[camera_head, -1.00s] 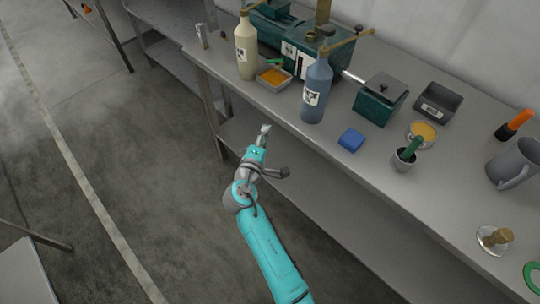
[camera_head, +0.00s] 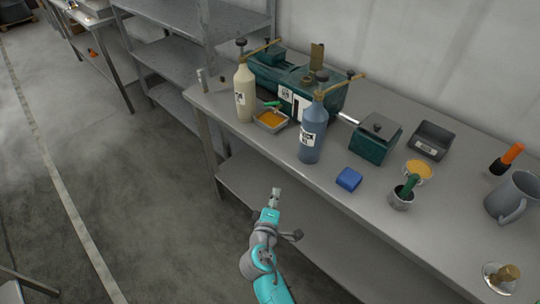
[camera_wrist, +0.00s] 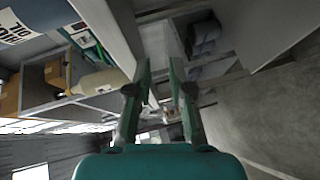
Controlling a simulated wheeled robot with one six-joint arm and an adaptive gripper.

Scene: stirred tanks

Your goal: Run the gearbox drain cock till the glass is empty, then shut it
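The green gearbox (camera_head: 330,96) sits at the back of the steel bench, partly hidden by two bottles. A small green lever (camera_head: 272,104), apparently the drain cock handle, shows at its front, above a grey tray (camera_head: 259,124) with amber liquid. A white panel (camera_head: 286,97) is on the gearbox front; I cannot make out a sight glass or its level. My gripper (camera_head: 276,192) is in front of the bench, apart from the gearbox. In the wrist view my gripper (camera_wrist: 160,65) has its fingers apart with nothing between them.
A cream bottle (camera_head: 245,95) and a blue-grey bottle (camera_head: 311,140) flank the tray. Open floor (camera_head: 130,190) lies left of the bench.

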